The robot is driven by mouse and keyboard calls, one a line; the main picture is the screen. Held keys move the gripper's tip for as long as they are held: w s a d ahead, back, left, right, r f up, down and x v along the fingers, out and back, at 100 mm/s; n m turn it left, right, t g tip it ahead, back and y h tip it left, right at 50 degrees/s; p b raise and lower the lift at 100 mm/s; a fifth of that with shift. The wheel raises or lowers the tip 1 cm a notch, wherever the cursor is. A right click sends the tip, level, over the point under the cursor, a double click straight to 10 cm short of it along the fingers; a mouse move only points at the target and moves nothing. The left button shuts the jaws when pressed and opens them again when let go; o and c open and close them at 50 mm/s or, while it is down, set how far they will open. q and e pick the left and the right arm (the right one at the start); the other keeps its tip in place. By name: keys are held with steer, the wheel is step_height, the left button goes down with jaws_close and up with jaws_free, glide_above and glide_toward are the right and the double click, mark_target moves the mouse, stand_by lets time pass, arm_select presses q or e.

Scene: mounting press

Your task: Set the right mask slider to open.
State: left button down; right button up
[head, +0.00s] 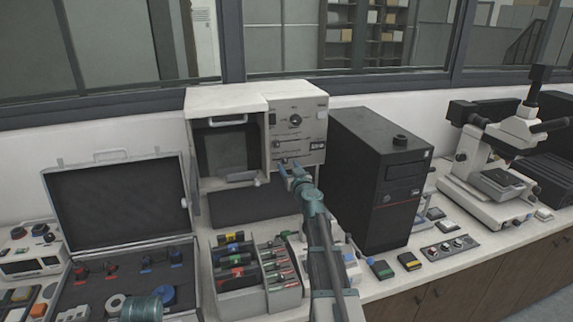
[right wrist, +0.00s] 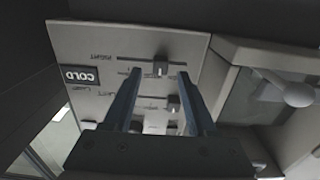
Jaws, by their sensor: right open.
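The mounting press (head: 225,105) stands against the wall, with a light control panel (head: 312,112) on its right side. In the right wrist view the panel (right wrist: 190,47) appears upside down. The right mask slider (right wrist: 160,68) is a small knob in a horizontal slot beside the word RIGHT. A second slider (right wrist: 173,104) sits in the slot marked LEFT. My right gripper (head: 289,165) is open at the panel's lower edge. In the wrist view its fingers (right wrist: 160,75) lie either side of the right slider's knob; contact cannot be told. My left gripper is out of view.
A black computer tower (head: 375,185) stands close to the right of my right arm. A divided tray (head: 240,300) of coloured items lies left of that arm. An open case (head: 120,200) stands at left, a microscope (head: 500,165) at right.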

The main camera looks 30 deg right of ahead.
mark_target(284, 160)
steer(key=x, duration=0.3)
steer(key=shift+c, duration=0.3)
jaws_close()
steer(key=shift+a, duration=0.1)
stand_by(1.1)
